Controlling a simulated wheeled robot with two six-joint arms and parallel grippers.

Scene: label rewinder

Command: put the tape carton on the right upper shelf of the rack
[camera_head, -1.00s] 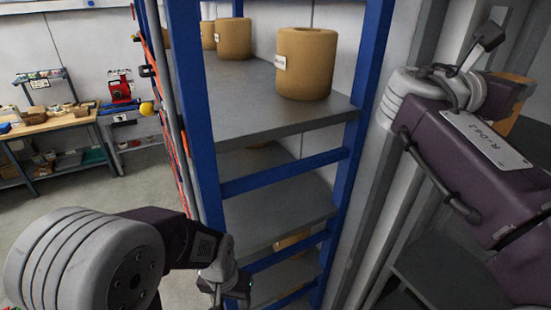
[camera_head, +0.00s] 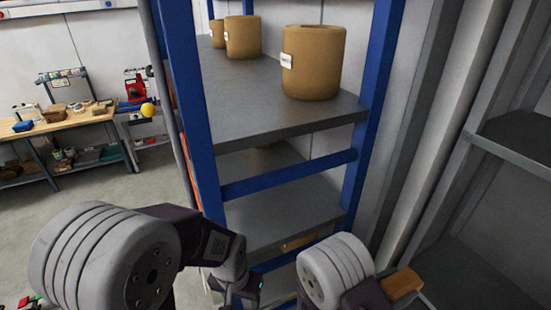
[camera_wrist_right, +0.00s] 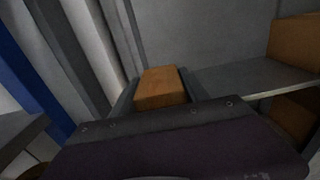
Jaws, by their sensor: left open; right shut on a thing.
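The tape carton, a small orange-brown box (camera_head: 402,284), is at the lower right of the head view, at the end of my right arm. It also shows in the right wrist view (camera_wrist_right: 160,87), held between the dark fingers of my right gripper (camera_wrist_right: 158,92). The fingertips are partly hidden. A grey rack stands at the right of the head view, its upper shelf (camera_head: 515,138) bare where visible. The carton is lower than this shelf and left of it. My left gripper (camera_head: 238,290) is open at the bottom, before the blue-framed rack.
The blue-framed rack (camera_head: 190,90) carries several brown rolls (camera_head: 313,62) on its top shelf. In the right wrist view, a larger brown box (camera_wrist_right: 295,42) stands on a grey shelf (camera_wrist_right: 250,77). A workbench (camera_head: 60,122) stands far left, with open floor before it.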

